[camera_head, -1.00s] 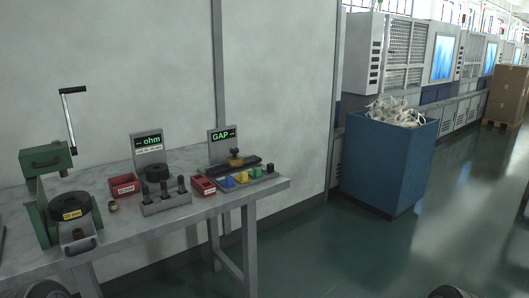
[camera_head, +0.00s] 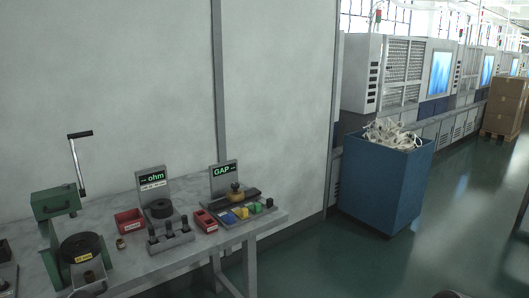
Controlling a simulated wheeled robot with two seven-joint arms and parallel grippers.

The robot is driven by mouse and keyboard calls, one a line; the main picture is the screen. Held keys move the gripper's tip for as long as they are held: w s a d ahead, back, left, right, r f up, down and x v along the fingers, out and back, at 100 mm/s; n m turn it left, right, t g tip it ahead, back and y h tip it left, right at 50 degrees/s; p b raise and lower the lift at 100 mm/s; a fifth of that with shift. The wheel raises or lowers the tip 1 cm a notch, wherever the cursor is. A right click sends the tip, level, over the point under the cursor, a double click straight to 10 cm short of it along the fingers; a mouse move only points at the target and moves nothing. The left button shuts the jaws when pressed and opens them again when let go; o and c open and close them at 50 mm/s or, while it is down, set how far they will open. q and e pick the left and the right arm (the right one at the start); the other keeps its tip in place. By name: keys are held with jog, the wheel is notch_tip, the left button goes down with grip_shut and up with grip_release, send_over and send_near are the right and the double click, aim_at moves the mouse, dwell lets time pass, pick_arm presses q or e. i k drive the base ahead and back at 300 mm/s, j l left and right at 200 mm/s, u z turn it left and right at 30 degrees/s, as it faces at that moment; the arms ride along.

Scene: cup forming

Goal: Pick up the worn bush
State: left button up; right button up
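A small brass-coloured bush (camera_head: 121,243) stands on the grey bench top, just below the red bin (camera_head: 129,221) and right of the green press (camera_head: 57,204). A similar small ring (camera_head: 89,276) sits at the front of the press, below the black round part with a yellow label (camera_head: 81,247). I cannot tell from their surfaces which one is worn. Neither gripper's fingers show. Only dark rounded pieces, probably mine, show at the bottom edge.
The bench (camera_head: 205,250) also bears an "ohm" display (camera_head: 153,181), a block with black pegs (camera_head: 170,238), a "GAP" display (camera_head: 224,176), a second red bin (camera_head: 205,221) and coloured blocks. A blue scrap container (camera_head: 383,185) stands right, with open floor around it.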

aim_at(89, 276)
jog(key=i+j+u, duration=0.1)
jog(key=u, duration=1.15)
jog(key=i+l+u, duration=0.1)
jog(key=l, duration=0.55)
jog(key=i+l+u, duration=0.1)
jog(key=l, duration=0.5)
jog(key=i+l+u, duration=0.15)
jog(key=l, duration=0.5)
jog(key=i+l+u, duration=0.1)
jog(key=l, duration=0.6)
jog(key=i+l+u, duration=0.1)
jog(key=l, duration=0.55)
